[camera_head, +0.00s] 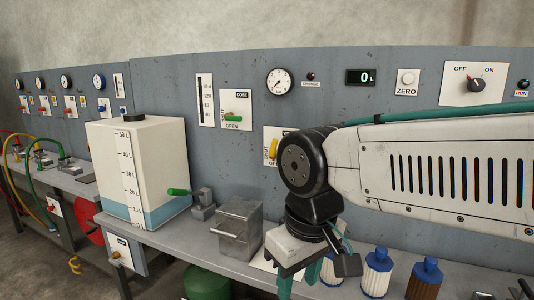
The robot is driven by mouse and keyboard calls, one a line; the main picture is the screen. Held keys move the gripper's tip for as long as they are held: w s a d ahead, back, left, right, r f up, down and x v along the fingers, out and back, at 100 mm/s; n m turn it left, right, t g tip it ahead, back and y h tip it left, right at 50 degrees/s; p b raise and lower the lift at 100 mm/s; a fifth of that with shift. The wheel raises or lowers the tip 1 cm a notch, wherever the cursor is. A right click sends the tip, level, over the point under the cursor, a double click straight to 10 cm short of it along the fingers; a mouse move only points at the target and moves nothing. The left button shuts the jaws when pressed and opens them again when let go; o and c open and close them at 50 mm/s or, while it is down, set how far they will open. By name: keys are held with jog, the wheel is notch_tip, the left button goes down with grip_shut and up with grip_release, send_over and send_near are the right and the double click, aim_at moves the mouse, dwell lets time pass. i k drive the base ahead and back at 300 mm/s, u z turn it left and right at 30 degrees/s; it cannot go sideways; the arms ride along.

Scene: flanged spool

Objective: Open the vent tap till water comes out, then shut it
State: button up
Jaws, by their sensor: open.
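Several taps show, and I cannot read which is the vent tap. My gripper (315,277) is open, pointing down over the bench, right of the grey metal box. Its fingertips are only partly visible. No water is seen running out.
The grey metal box (239,229) stands on the bench (165,238) left of my gripper. A green vessel (207,283) is below. The panel carries a gauge (279,81) and a 0 L display (360,77).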

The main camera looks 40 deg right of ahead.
aim_at(273, 152)
jog(key=u, duration=0.05)
jog(key=k, duration=0.65)
jog(key=u, duration=0.75)
jog(key=i, duration=1.25)
jog(key=z, duration=0.55)
jog(key=i, duration=0.55)
jog(key=z, duration=0.55)
